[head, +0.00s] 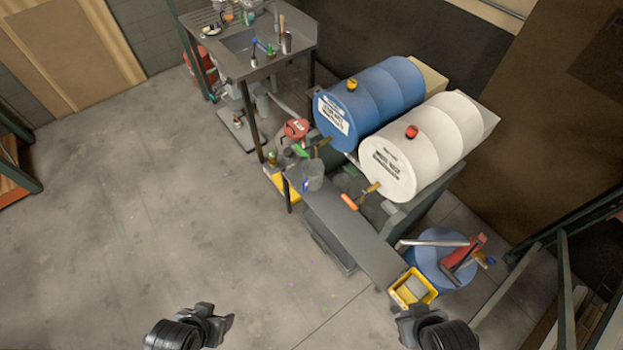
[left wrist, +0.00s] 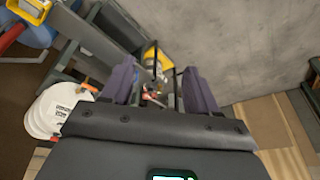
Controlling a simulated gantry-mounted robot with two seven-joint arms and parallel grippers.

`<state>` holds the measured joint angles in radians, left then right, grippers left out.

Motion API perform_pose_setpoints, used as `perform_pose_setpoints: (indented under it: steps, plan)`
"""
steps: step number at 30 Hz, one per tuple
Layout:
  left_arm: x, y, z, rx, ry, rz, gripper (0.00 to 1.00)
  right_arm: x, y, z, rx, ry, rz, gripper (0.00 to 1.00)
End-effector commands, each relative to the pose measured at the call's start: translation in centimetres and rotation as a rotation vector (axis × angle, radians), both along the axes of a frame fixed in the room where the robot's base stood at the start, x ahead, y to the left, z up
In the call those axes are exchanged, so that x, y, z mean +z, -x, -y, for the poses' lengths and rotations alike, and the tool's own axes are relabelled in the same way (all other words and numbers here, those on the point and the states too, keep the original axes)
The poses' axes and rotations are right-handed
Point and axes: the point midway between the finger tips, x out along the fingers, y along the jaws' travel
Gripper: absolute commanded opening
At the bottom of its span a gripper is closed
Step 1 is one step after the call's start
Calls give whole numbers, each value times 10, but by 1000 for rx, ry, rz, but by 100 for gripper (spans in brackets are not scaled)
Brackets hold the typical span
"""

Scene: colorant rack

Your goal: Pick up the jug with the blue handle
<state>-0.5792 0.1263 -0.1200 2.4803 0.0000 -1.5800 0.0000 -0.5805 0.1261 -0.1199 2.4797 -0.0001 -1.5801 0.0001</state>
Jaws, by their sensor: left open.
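A grey translucent jug (head: 313,172) stands on the near ledge of the drum stand in the head view. A small blue patch on its lower left may be its handle; it is too small to be sure. My left gripper (head: 217,323) is at the bottom of the head view, well in front of the stand and apart from the jug. In the left wrist view its two fingers (left wrist: 158,85) are spread with nothing held between them. My right gripper (head: 413,316) is at the bottom right of the head view; its finger gap is not clear.
A blue drum (head: 385,95) and a white drum (head: 440,140) lie on the stand behind the grey ledge (head: 345,232). A red can (head: 296,128) is near the jug. A yellow bin (head: 412,288) and a blue barrel stand at right. The left floor is clear.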

Motion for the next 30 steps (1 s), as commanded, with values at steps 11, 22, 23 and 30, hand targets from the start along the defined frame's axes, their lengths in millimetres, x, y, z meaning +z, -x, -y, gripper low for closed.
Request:
perform_pose_setpoints:
  steps: [11, 22, 23, 30]
  plan:
    - [0, 0, 3, 7, 11, -1, 55, 0, 0, -2, -5, -8, 1, 0]
    - [0, 0, 2, 7, 11, -2, 27, 1, 0, -2, -6, -10, 1, 0]
    - [0, 0, 2, 6, 9, -1, 27, 1, 0, -2, -6, -10, 1, 0]
    - [4, -13, 3, 18, 23, 75, 27, 0, 0, -2, -4, -7, 1, 0]
